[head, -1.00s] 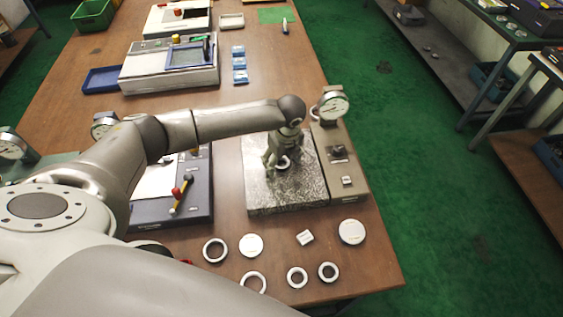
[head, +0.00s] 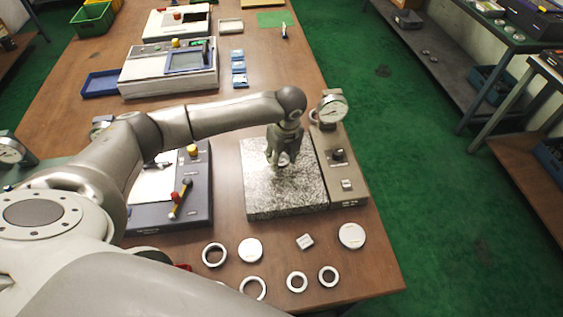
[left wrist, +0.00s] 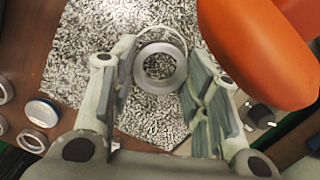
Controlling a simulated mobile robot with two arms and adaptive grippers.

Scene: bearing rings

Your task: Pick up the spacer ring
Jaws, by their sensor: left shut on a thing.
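The spacer ring is a plain light-grey ring. In the left wrist view the ring (left wrist: 181,74) sits between the two finger pads with its hole facing the camera, and the speckled plate shows through it. My left gripper (head: 283,158) is shut on it, pointing down over the speckled granite plate (head: 285,200). In the head view the ring (head: 284,160) is small and partly hidden by the fingers. It looks held just above the plate, but the exact gap is hard to tell. My right gripper is not in view.
Several loose rings and discs, such as a ring (head: 214,245) and a disc (head: 352,236), lie along the table's front edge. A dial gauge (head: 332,108) on a grey stand is right of the plate. A dark fixture with levers (head: 180,198) is left of it.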

